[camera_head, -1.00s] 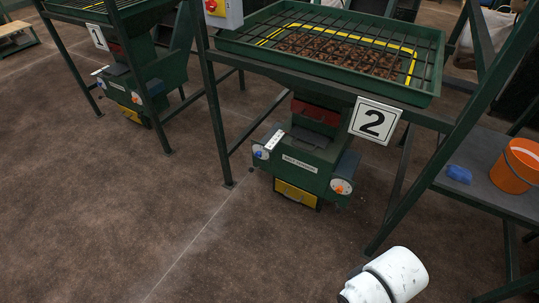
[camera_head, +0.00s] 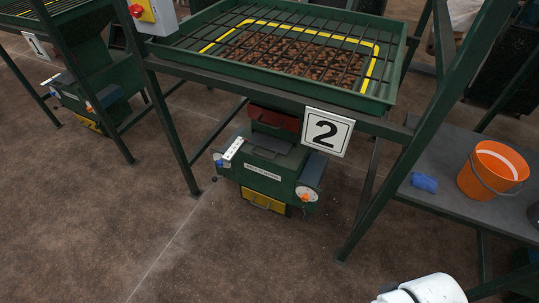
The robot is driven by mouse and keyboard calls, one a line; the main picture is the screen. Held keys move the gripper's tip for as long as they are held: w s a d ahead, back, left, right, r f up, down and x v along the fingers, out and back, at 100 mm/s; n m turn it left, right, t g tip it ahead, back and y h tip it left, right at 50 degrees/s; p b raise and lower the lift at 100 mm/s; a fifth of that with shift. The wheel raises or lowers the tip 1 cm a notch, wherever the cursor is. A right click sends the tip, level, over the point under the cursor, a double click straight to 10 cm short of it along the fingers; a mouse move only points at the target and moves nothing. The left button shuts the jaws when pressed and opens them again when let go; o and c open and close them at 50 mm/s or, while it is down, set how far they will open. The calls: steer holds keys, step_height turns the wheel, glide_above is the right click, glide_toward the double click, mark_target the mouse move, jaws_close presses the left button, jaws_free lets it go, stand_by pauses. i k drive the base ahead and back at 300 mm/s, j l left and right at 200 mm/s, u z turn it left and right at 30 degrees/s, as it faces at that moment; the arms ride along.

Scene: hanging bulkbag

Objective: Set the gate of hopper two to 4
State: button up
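Hopper two is the green hopper marked by a white sign with a black 2 (camera_head: 328,131). Its tray (camera_head: 190,52) holds brown lumps under a dark grid, with a yellow line inside. Below it is a green gate housing (camera_head: 270,164) with a dark red part (camera_head: 274,122) above and a yellow part (camera_head: 263,200) at the bottom. A white dial with an orange knob (camera_head: 307,194) is on its right, and a white scale plate (camera_head: 233,149) is on its left. The scale marks are too small to read. My gripper is not in view; a white arm part of mine shows at the bottom right.
Hopper one, with a sign 1 (camera_head: 36,46), stands at the left. A grey bench (camera_head: 405,192) on the right holds an orange bucket (camera_head: 491,171) and a blue cloth-like item (camera_head: 424,182). Green frame legs flank hopper two. The brown floor (camera_head: 90,220) in front is clear.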

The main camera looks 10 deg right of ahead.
mark_target(278, 146)
steer(key=i+l+u, duration=0.15)
steer(key=i+u, duration=0.25)
steer(key=i, duration=1.4)
